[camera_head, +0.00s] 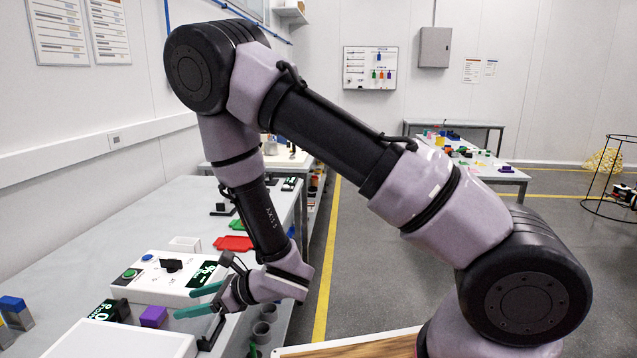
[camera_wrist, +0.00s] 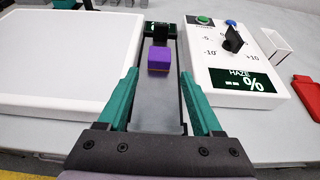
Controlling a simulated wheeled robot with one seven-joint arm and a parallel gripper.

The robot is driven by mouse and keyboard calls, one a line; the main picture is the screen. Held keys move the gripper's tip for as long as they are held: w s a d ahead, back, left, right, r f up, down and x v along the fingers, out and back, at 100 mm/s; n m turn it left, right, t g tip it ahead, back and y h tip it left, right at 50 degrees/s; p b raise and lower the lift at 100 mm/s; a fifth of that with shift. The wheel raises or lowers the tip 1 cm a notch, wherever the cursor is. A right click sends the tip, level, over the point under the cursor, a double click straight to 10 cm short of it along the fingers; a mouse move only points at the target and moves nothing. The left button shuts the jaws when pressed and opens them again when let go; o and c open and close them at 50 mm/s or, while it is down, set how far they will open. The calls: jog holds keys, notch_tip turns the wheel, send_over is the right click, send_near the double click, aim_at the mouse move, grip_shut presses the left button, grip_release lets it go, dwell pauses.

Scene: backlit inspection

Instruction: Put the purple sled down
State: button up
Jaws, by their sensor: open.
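The purple sled (camera_head: 153,317) is a small block on the bench at the lower left of the head view. My gripper (camera_head: 186,301) has green fingers spread apart. In the wrist view my gripper (camera_wrist: 160,74) is open, with the sled just ahead of and between its fingertips. No finger visibly touches the sled. The sled's underside is hidden.
A white light panel (camera_wrist: 65,65) lies left of the strip. A white haze meter (camera_wrist: 238,75) with a dial and buttons stands right. An open white box (camera_wrist: 277,47) and a red tray (camera_wrist: 305,92) lie beyond it. Grey cups (camera_head: 264,330) stand near the bench edge.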

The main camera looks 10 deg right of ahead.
jog(key=w+d+r+m+t+h, duration=0.55)
jog(key=w+d+r+m, duration=0.75)
jog(key=w+r+m, duration=0.5)
jog(key=d+r+m+h, duration=0.2)
jog(key=d+r+m, duration=0.2)
jog(key=d+m, duration=0.45)
jog(key=s+d+r+m+h, duration=0.25)
jog(key=d+r+m, duration=0.25)
jog(key=d+m, duration=0.25)
jog(key=s+d+r+m+h, duration=0.1)
jog(key=s+d+r+m, duration=0.35)
jog(key=d+m, duration=0.3)
jog(key=s+d+r+m+g, duration=0.1)
jog(key=s+d+r+m, duration=0.1)
jog(key=s+m, duration=0.4)
jog(key=s+d+r+m+g, duration=0.1)
jog(key=s+d+r+m, duration=0.1)
jog(key=s+r+m, duration=0.2)
jog(key=s+m, duration=0.3)
jog(key=s, duration=0.2)
jog(key=shift+s+d, duration=0.15)
jog(key=shift+s, duration=0.05)
jog(key=shift+m, duration=0.25)
